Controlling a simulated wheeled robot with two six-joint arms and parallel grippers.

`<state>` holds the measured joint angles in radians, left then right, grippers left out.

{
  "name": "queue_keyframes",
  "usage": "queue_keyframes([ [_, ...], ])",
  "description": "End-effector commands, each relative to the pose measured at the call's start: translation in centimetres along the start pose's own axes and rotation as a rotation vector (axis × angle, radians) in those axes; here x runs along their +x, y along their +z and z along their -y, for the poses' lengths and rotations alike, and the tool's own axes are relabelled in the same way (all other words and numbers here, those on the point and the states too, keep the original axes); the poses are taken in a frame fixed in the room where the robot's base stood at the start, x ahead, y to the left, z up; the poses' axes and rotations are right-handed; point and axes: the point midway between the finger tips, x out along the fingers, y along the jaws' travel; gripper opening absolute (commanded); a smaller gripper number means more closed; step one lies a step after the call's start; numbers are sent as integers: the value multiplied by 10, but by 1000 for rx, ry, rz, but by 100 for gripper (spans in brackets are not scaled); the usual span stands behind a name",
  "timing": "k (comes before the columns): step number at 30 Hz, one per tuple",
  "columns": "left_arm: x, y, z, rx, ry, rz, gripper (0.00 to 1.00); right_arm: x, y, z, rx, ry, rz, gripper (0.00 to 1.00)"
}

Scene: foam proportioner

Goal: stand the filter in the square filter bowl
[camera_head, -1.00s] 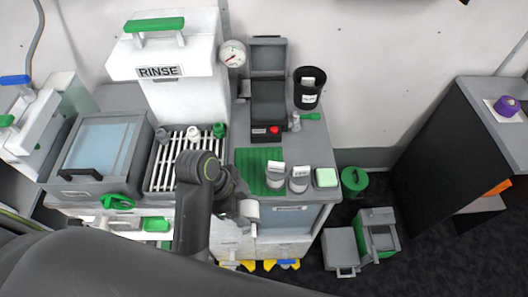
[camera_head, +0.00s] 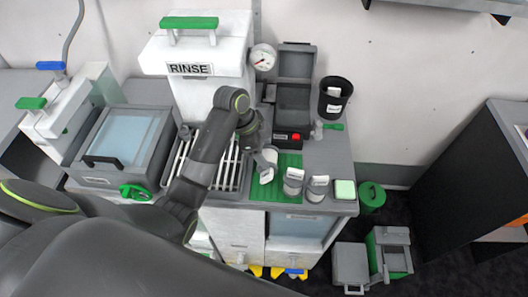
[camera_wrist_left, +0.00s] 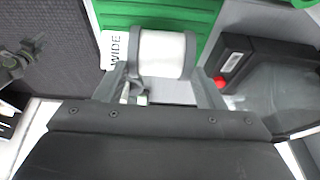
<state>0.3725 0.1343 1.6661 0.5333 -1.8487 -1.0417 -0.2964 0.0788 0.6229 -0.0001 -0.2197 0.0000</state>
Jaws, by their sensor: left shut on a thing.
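A white cylindrical filter with grey end rims and a tag reading WIDE (camera_wrist_left: 162,54) is between my left gripper's fingers. My left gripper (camera_head: 262,152) is shut on this filter (camera_head: 267,168), over the left part of the green ribbed mat (camera_head: 283,163). The filter lies across the wrist view, and the fingers hide part of it. An open grey square box (camera_head: 293,97) stands behind the mat, with its lid up. It may be the filter bowl, but I cannot tell for sure. My right gripper is not in view.
Two labelled grey-and-white cylinders (camera_head: 293,181) (camera_head: 317,188) and a pale green block (camera_head: 344,190) stand right of the held filter. A red button (camera_head: 296,137) fronts the grey box. A black cup (camera_head: 335,97) stands right. A slatted rack (camera_head: 228,165) lies left.

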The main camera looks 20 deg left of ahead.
Motion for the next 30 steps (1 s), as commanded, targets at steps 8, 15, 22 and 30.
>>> queue_keyframes([
  [8,14,6,7,-3,5,-1,36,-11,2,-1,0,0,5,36],
  [15,33,13,7,0,0,0,36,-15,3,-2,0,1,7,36],
  [22,34,14,7,1,-1,0,36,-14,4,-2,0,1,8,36],
  [30,34,14,7,0,0,0,85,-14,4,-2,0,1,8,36],
])
